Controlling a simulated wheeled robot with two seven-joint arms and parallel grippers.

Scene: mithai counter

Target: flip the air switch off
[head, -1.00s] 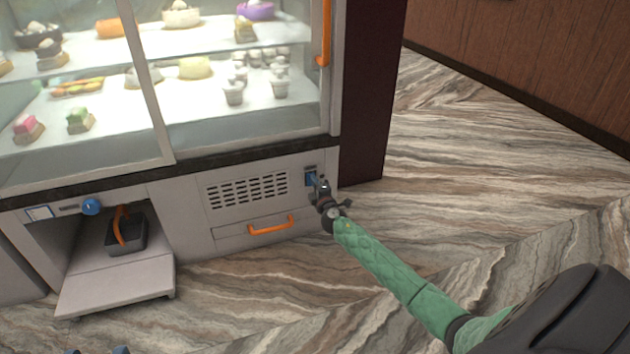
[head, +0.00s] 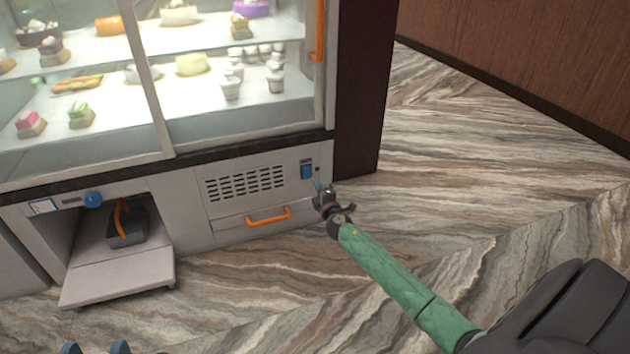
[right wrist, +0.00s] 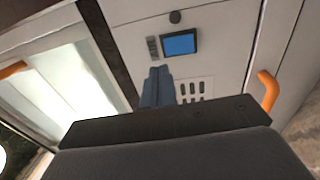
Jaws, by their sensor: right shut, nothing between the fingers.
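The air switch (head: 306,171) is a blue rocker in a dark frame, at the right end of the case's lower grey panel. It also shows as a blue rectangle in the right wrist view (right wrist: 180,43). Its on or off position is not clear to me. My right gripper (head: 317,186) is shut and empty, just below and right of the switch and apart from it in the head view. Its closed blue fingers (right wrist: 157,87) point toward the panel in the right wrist view. My left gripper (head: 95,349) shows only its two spread blue fingertips at the bottom edge.
A slotted vent (head: 246,184) and a drawer with an orange handle (head: 268,217) are left of the switch. A blue knob (head: 93,199) sits above an open bay with a lowered flap (head: 118,281). The marble floor right of the case is clear.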

